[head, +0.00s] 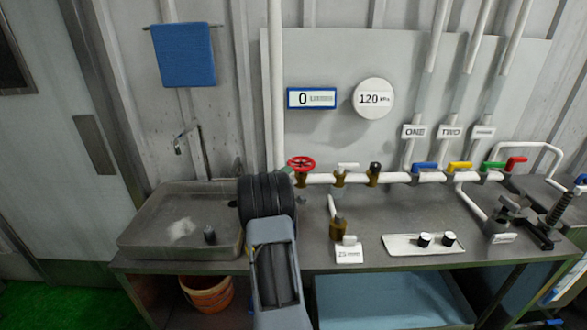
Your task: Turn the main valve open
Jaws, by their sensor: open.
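A red round handwheel (301,163) sits on a brass valve body at the left end of the white horizontal pipe (325,178). It looks like the main valve, but I see no label on it. My arm (272,260) rises from the bottom of the head view, and its dark ribbed end part is just left of and below the red wheel. I cannot make out any gripper fingers; they are hidden behind the arm or out of view. A display (311,98) reads 0, and a round gauge (374,98) reads 120.
Valves with white (348,167), black (375,167), blue (425,166), yellow (459,166), green (492,166) and red (516,161) handles follow along the pipe. A grey sink (135,236) is left of my arm. A white plate with two knobs (395,248) lies on the bench.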

